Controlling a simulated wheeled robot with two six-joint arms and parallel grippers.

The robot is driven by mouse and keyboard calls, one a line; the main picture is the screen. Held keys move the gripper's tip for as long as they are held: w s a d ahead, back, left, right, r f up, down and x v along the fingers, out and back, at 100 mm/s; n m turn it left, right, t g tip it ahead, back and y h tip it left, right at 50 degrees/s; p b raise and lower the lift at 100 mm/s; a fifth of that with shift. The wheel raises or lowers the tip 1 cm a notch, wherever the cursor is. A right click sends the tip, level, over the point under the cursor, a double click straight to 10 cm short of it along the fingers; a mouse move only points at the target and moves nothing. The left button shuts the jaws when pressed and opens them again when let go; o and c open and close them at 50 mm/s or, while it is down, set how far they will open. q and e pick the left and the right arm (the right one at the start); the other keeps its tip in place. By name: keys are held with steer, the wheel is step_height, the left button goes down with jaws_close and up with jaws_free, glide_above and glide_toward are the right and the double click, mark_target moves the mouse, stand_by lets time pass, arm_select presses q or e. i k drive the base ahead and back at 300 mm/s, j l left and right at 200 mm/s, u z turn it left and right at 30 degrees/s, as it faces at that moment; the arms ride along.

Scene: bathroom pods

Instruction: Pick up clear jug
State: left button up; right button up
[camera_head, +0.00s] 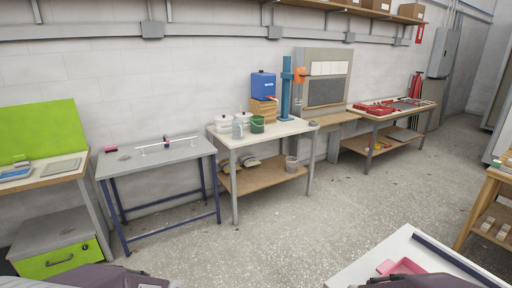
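A small pale, see-through vessel (238,131), which looks like the clear jug, stands near the front left of the white-topped table (280,133) by the back wall. It is small in the picture, so its handle and details are hard to make out. Two white lidded pots stand close to it, one to its left (223,124) and one behind it (244,117). A dark green pot (257,124) stands to its right. Neither of my grippers shows; only dark parts that look like my arms are at the bottom edge, far from the table.
A blue container (263,86) sits on a wooden box behind the pots, beside a blue-green column (286,88). A grey table (160,156) stands left. A white-topped table (400,248) is close at lower right. Open floor (260,235) lies in front.

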mark_target(238, 127)
steer(key=i, duration=1.2)
steer(key=i+u, duration=0.1)
steer(key=i, duration=1.05)
steer(key=i+l, duration=0.2)
steer(key=i, duration=0.95)
